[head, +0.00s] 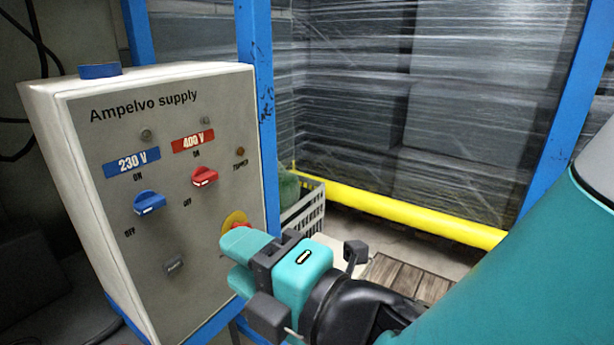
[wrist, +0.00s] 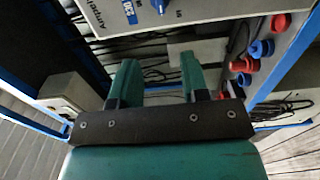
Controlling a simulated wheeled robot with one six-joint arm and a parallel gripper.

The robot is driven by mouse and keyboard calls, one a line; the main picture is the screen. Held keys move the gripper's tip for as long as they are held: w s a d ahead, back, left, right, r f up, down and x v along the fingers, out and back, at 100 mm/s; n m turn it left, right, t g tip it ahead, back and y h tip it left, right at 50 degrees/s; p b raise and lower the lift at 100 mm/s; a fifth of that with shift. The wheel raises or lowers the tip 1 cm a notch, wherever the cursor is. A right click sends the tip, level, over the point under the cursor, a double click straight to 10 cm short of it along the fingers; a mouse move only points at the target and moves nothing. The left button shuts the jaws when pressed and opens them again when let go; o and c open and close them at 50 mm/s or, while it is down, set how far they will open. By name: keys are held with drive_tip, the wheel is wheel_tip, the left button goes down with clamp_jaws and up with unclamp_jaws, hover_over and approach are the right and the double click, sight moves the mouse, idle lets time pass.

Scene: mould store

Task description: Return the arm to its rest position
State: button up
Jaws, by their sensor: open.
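My gripper (head: 238,262) is in front of the lower right of the grey supply box (head: 180,255) in the head view, its teal fingers pointing left toward the panel. In the wrist view the gripper (wrist: 158,75) has its two fingers apart, with nothing between them. My arm reaches in from the right. The panel carries a blue 230 V knob (head: 149,203) and a red 400 V knob (head: 204,177). A yellow and red button (head: 235,221) is partly hidden behind the fingers; I cannot tell whether they touch it.
Blue frame posts (head: 258,90) stand beside the box and at right. Behind are film-wrapped stacks (head: 460,90), a yellow rail (head: 400,211), a pale crate (head: 303,208) and a wooden pallet (head: 405,278). The wrist view shows red and blue sockets (wrist: 262,48) and cables (wrist: 285,108).

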drive_tip(key=w+d+f+m+t+h, duration=0.1)
drive_tip(key=w+d+m+t+h, duration=0.2)
drive_tip(key=w+d+m+h, duration=0.4)
drive_tip(key=s+d+f+m+g+h, duration=0.1)
drive_tip(key=d+f+m+g+h, duration=0.15)
drive_tip(key=d+m, duration=0.4)
drive_tip(key=d+f+m+g+h, duration=0.2)
drive_tip(key=d+m+g, duration=0.1)
drive_tip(key=d+m, duration=0.35)
drive_tip(key=s+d+r+m+g, duration=0.1)
drive_tip(key=s+d+r+g, duration=0.1)
drive_tip(key=s+g, duration=0.3)
drive_tip(key=s+d+r+m+g, duration=0.1)
drive_tip(key=s+r+m+g, duration=0.1)
drive_tip(key=s, duration=0.5)
wheel_tip(320, 180, up, 18)
drive_tip(key=p, duration=1.8)
drive_tip(key=shift+r+p, duration=0.15)
drive_tip(key=shift+p, duration=0.25)
drive_tip(key=shift+s+y, duration=0.1)
drive_tip(key=shift+y, duration=0.15)
